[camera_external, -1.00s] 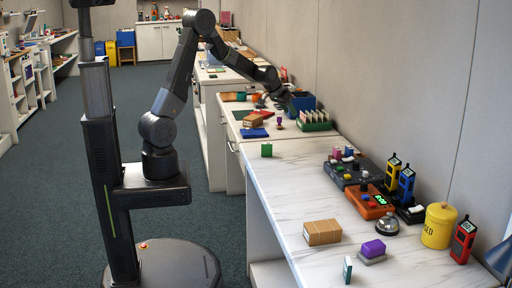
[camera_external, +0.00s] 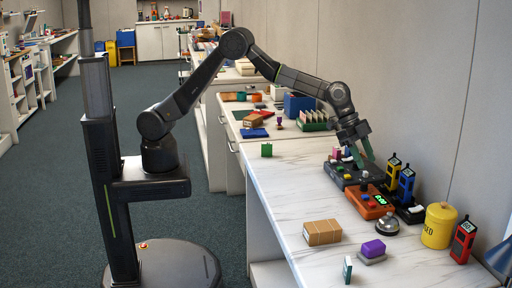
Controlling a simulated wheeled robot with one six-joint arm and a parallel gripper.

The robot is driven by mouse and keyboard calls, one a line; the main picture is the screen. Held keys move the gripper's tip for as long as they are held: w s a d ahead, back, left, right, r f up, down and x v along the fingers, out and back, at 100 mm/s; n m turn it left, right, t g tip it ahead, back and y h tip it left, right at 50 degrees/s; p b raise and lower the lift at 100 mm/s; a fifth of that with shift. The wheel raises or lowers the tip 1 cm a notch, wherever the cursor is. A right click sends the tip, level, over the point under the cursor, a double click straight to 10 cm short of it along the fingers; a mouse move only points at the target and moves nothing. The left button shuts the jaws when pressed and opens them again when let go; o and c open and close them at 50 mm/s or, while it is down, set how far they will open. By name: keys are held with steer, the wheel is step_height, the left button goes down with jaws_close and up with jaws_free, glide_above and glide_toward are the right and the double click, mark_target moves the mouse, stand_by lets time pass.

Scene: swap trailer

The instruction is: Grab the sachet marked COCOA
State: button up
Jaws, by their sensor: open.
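A green rack (camera_external: 314,127) on the far counter holds several upright pale sachet-like packets (camera_external: 313,116). Their markings are too small to read, so I cannot tell which one, if any, says COCOA. My gripper (camera_external: 363,164) is open and points down over the dark grey button box (camera_external: 343,176) on the near counter. It is to the right of the rack and nearer the camera. No held object shows between its fingers.
An orange button box (camera_external: 371,209), a bell (camera_external: 386,227), yellow and blue handheld devices (camera_external: 406,186), a yellow canister (camera_external: 438,227) and a red device (camera_external: 463,240) crowd the near counter's right side. A brown parcel (camera_external: 322,232) stands in front. The counter's left middle is clear.

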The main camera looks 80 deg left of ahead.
steer(key=s+d+m+g+h, duration=0.1)
steer(key=s+d+m, duration=0.1)
steer(key=s+d, duration=0.35)
steer(key=s+d+m+g, duration=0.1)
steer(key=s+d+m, duration=0.1)
steer(key=d, duration=0.6)
steer(key=m+g+p, duration=0.1)
steer(key=m, duration=0.2)
glide_toward(348, 260)
steer(key=shift+p+x, duration=1.45)
steer(key=shift+x, duration=2.95)
jaws_close()
